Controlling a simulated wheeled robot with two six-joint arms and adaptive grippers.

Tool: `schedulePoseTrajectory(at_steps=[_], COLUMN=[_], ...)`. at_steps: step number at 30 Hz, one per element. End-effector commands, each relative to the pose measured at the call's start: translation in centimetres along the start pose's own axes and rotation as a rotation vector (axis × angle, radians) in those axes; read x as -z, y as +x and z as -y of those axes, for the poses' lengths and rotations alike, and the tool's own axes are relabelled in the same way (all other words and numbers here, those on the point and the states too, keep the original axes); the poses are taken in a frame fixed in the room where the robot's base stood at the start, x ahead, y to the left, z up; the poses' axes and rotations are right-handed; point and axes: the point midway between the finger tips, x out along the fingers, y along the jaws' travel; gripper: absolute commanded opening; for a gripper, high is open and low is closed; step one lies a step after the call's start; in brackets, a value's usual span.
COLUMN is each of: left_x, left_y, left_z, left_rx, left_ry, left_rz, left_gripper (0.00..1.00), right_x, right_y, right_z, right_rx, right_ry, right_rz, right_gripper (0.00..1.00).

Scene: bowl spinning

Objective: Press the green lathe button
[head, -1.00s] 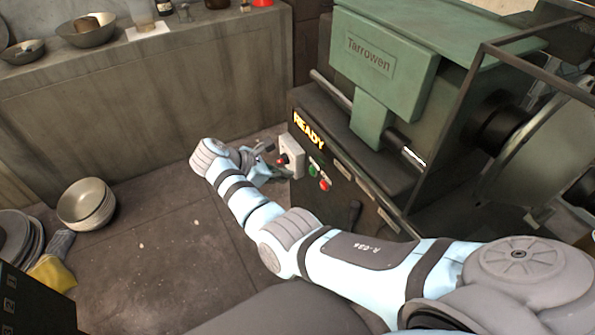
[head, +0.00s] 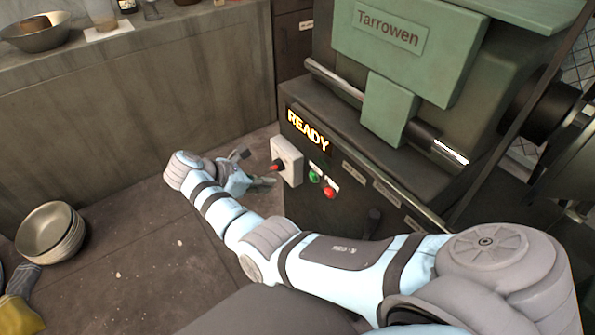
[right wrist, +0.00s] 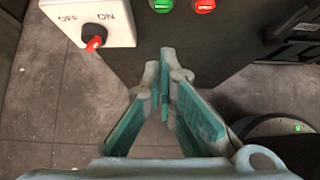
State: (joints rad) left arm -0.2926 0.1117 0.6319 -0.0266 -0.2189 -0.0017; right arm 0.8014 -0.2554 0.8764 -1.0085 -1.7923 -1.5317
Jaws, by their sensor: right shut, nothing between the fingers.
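The green button (head: 314,177) is on the dark front panel of the green Tarrowen lathe (head: 400,50), with a red button (head: 330,193) to its right. The green button also shows at the top edge of the right wrist view (right wrist: 161,5). My right gripper (head: 268,182) is shut and empty, just in front of the panel and below the white switch box. In the right wrist view its fingertips (right wrist: 165,58) point toward the panel below the green button, apart from it in the picture. Contact with the panel cannot be told. My left gripper is not in view.
A lit READY sign (head: 308,130) is above. Stacked bowls (head: 48,230) stand on the floor at left. A stone counter (head: 130,110) runs behind.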

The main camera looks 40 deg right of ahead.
Motion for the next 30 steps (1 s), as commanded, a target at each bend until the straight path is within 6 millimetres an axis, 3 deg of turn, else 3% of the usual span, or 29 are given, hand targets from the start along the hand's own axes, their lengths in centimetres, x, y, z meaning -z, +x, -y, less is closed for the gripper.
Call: schedulePoseTrajectory(at_steps=[5,9,19,24,30], left_x=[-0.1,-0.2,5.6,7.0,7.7], left_y=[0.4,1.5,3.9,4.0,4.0], left_z=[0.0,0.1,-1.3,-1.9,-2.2], left_rx=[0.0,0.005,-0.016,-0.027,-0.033], left_ry=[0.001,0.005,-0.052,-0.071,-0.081], left_rz=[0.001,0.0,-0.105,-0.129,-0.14], left_gripper=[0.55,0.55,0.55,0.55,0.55], right_x=[0.1,0.3,0.5,-1.6,-2.5], right_y=[0.9,3.2,10.4,12.2,12.9], right_z=[0.0,0.0,-0.1,-0.1,-0.1], right_rx=[-0.001,0.0,-0.001,-0.004,-0.004], right_ry=[0.0,-0.001,-0.002,0.0,-0.003], right_rz=[0.0,0.001,0.002,0.0,-0.001], right_gripper=[0.0,0.0,0.0,0.0,0.0])
